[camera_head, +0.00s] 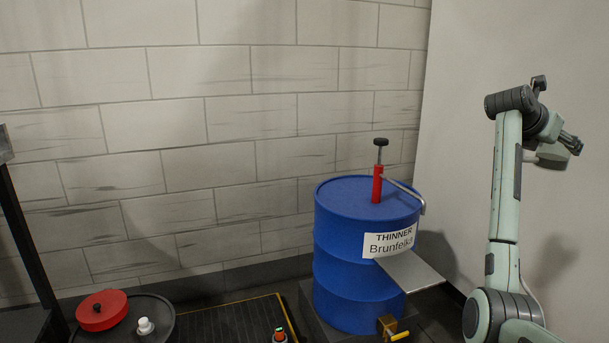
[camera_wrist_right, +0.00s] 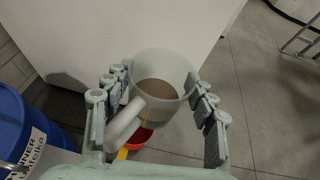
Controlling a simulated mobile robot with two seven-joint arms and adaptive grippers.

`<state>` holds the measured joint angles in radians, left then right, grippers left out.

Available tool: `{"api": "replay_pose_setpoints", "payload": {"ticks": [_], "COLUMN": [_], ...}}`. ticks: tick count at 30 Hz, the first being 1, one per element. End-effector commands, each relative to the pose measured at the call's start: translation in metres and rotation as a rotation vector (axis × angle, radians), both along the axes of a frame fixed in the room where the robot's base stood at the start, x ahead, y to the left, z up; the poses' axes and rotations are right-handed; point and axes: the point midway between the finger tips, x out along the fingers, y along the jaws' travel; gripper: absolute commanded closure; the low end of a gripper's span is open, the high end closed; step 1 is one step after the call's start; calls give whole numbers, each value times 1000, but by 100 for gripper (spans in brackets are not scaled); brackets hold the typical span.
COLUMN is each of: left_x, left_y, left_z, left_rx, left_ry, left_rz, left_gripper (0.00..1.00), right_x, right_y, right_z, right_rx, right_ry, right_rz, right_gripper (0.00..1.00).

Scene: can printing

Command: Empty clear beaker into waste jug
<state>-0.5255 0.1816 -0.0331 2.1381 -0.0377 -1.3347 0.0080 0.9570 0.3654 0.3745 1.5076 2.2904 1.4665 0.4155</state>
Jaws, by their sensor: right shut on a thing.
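My right gripper (camera_wrist_right: 156,104) is shut on the clear beaker (camera_wrist_right: 172,66), with fingers on both sides of it. The beaker is translucent, with a pale handle (camera_wrist_right: 124,121) toward the camera. A brownish area (camera_wrist_right: 158,90) shows inside its lower part; I cannot tell for sure whether this is liquid. In the head view my right gripper (camera_head: 568,146) is raised at the right, in front of the pale wall, and I cannot make out the beaker there. I cannot identify the waste jug in either view. My left gripper is not in view.
A blue thinner drum (camera_head: 345,250) with a red pump (camera_head: 378,184) and a grey shelf (camera_head: 410,270) stands left of my right arm. A red lid (camera_head: 101,310) lies at lower left. A red object (camera_wrist_right: 140,138) with a yellow part (camera_wrist_right: 122,154) shows beyond the beaker, partly hidden.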

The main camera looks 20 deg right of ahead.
Motion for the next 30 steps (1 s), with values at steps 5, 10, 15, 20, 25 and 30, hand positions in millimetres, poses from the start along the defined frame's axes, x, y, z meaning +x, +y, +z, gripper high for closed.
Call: {"api": "replay_pose_setpoints", "payload": {"ticks": [5, 10, 15, 20, 25, 30], "left_x": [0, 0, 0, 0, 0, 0], "left_y": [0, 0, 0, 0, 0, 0], "left_z": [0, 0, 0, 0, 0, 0], "left_rx": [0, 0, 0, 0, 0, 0], "left_ry": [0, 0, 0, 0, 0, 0], "left_rz": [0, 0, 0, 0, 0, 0], "left_gripper": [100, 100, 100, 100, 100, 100], "right_x": [-9, -1, 8, 15, 20, 8], "right_y": [-8, 17, 48, 90, 153, 236], "right_z": [17, 7, -5, -26, -63, -118], "right_rx": [-1, -2, -3, -4, -3, -1], "right_ry": [1, 2, 2, 4, 6, 11], "right_rz": [-21, 28, 92, 183, 330, 537], "right_gripper": [75, 75, 75, 75, 75, 75]}}
